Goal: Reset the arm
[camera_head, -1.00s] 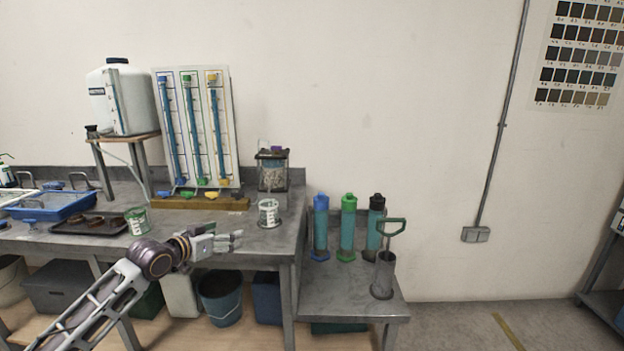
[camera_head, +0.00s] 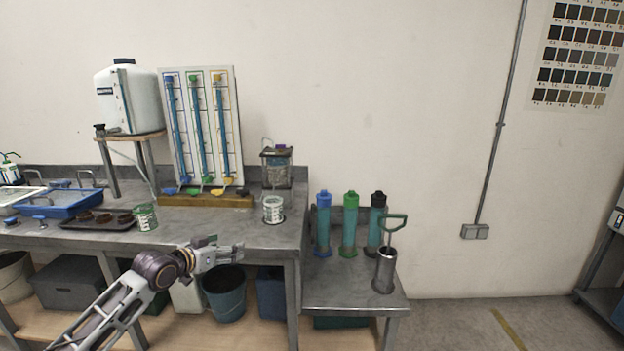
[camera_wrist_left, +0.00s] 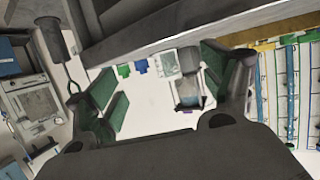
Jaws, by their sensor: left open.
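My left gripper (camera_head: 232,252) is in front of the grey workbench (camera_head: 240,232), a little below the height of its top in the head view. Its arm comes in from the lower left. In the left wrist view its two green-padded fingers (camera_wrist_left: 160,92) stand wide apart with nothing between them. Beyond them that view shows the pale wall and, past the fingers, the caged jar (camera_wrist_left: 188,92). My right gripper is in neither view.
The bench holds a white beaker (camera_head: 273,209), a green-marked beaker (camera_head: 145,217), a caged jar (camera_head: 277,168), a tube panel (camera_head: 201,130) and a blue tray (camera_head: 62,204). A lower table (camera_head: 345,292) at right carries coloured cylinders and a metal cylinder with a green handle (camera_head: 386,270). A bucket (camera_head: 224,295) stands below.

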